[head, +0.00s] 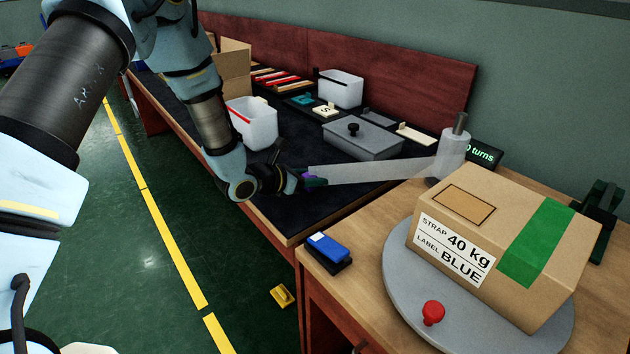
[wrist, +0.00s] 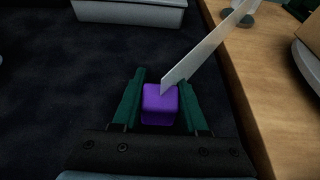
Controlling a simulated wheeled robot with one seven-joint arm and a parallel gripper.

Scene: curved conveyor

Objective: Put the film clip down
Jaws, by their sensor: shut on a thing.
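The film clip is a small purple block (wrist: 160,104) between the two green fingers of my gripper (wrist: 160,100) in the wrist view. My gripper is shut on it, low over the dark mat. A strip of translucent film (head: 375,171) runs from the clip to the upright film roll (head: 452,150) at the right in the head view. I cannot tell whether the clip touches the mat.
A cardboard box (head: 505,250) with green tape sits on a grey turntable (head: 400,290) with a red knob (head: 433,313). A grey lidded box (head: 362,140) and white bins (head: 252,122) stand on the dark mat. A blue stapler-like object (head: 328,248) lies at the table's front edge.

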